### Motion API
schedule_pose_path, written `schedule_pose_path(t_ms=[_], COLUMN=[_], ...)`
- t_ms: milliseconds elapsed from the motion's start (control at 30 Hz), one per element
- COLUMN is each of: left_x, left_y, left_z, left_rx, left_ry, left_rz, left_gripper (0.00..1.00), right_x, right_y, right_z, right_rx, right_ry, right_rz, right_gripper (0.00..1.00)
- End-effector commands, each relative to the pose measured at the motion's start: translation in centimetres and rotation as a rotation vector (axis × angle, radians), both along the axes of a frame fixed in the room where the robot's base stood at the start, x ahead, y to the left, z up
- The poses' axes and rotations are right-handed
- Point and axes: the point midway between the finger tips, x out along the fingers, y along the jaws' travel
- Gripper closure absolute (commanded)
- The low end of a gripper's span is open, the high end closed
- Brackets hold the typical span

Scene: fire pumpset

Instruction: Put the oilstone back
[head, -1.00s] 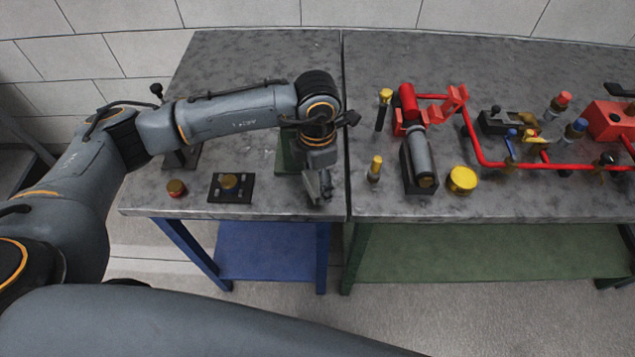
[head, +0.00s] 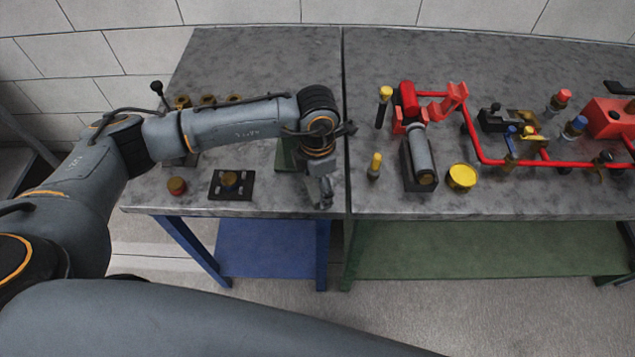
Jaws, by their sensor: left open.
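My left gripper (head: 324,200) points down over the front right part of the left table (head: 250,60), close to the seam with the right table. It looks open, and I see nothing held between its fingers. I cannot pick out the oilstone for certain. A dark green flat piece (head: 284,155) lies partly hidden behind my left wrist, and I cannot tell whether it is the oilstone or its holder. My right gripper is out of view.
Brass parts (head: 208,100) stand behind my forearm. The right table holds a grey cylinder (head: 420,152), a yellow cap (head: 462,177) and red piping (head: 480,145).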

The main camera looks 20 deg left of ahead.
Motion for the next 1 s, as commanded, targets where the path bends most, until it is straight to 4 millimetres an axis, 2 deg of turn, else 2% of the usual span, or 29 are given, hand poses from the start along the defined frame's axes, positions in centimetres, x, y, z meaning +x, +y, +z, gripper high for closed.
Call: schedule_pose_path(t_ms=[67, 167, 500, 600, 800, 1000], left_x=[0.0, 0.2, 0.3, 0.3, 0.1, 0.1], left_y=[0.0, 0.0, 0.1, 0.1, 0.1, 0.1], left_z=[0.5, 1.6, 8.8, 10.4, 12.1, 12.3], left_rx=[0.000, -0.001, -0.001, -0.001, 0.000, 0.001], left_ry=[0.000, -0.005, -0.006, -0.005, 0.000, 0.001], left_rz=[0.000, 0.000, -0.001, 0.000, 0.000, 0.000], left_gripper=[0.20, 0.20, 0.20, 0.20, 0.20, 0.20], right_x=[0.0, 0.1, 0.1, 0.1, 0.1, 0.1], right_y=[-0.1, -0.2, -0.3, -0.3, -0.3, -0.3], right_z=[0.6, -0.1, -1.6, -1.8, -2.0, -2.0], right_rx=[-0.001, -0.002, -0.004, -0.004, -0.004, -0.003], right_ry=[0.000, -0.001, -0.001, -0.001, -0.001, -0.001], right_rz=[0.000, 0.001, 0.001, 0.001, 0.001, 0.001], right_gripper=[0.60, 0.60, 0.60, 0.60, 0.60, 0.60])
